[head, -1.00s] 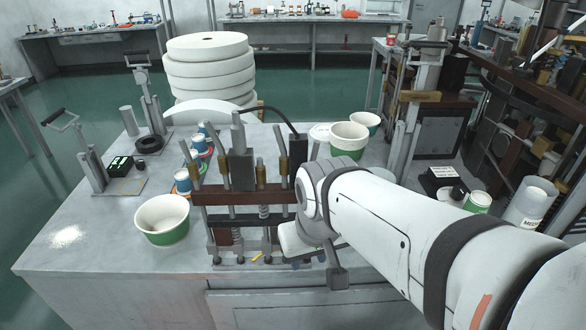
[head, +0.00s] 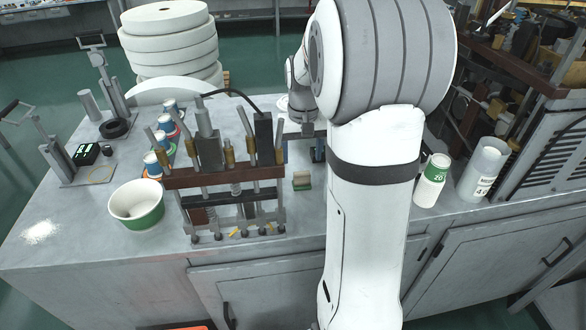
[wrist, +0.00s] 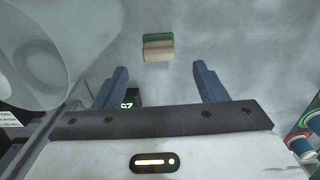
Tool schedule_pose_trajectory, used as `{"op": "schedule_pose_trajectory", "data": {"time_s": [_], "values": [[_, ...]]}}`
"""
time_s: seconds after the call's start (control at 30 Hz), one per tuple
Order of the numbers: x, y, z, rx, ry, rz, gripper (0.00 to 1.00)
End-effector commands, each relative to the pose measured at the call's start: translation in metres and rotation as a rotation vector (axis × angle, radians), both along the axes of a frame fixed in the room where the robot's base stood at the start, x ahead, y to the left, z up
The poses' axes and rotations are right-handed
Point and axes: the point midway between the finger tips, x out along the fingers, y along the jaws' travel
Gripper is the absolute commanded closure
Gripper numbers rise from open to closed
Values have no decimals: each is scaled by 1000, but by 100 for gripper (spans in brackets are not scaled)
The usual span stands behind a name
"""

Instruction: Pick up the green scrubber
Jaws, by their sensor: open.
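The green scrubber (head: 302,180) is a small block with a green layer and a tan layer. It lies on the bench just right of the press in the head view. In the wrist view the scrubber (wrist: 158,50) lies beyond the fingertips, near the middle between them and apart from both. My gripper (wrist: 160,68) is open and empty, its two blue fingers spread wider than the scrubber. In the head view my gripper (head: 303,154) is behind the scrubber, partly hidden by my arm.
The press (head: 225,185) with upright posts stands close to the scrubber's left. A white and green cup (head: 137,204) is farther left. A labelled bottle (head: 431,182) and a clear container (head: 482,170) stand right of my arm. Small coloured cups (wrist: 302,146) show at the wrist view's right edge.

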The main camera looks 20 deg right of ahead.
Motion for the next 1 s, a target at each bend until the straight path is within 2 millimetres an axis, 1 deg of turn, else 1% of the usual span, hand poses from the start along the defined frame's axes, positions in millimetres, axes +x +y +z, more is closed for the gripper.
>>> {"op": "schedule_pose_trajectory", "data": {"time_s": [0.1,0.37,0.6,0.7,0.9,0.93,1.0], "values": [[3,-4,-9,2,7,-6,35],[2,-4,-37,2,8,-6,35],[3,-4,-72,2,7,-7,35],[3,-4,-79,1,5,-7,35],[3,-4,-80,1,3,-7,35],[3,-4,-80,1,3,-7,35],[3,-4,-80,1,3,-7,41]]}}
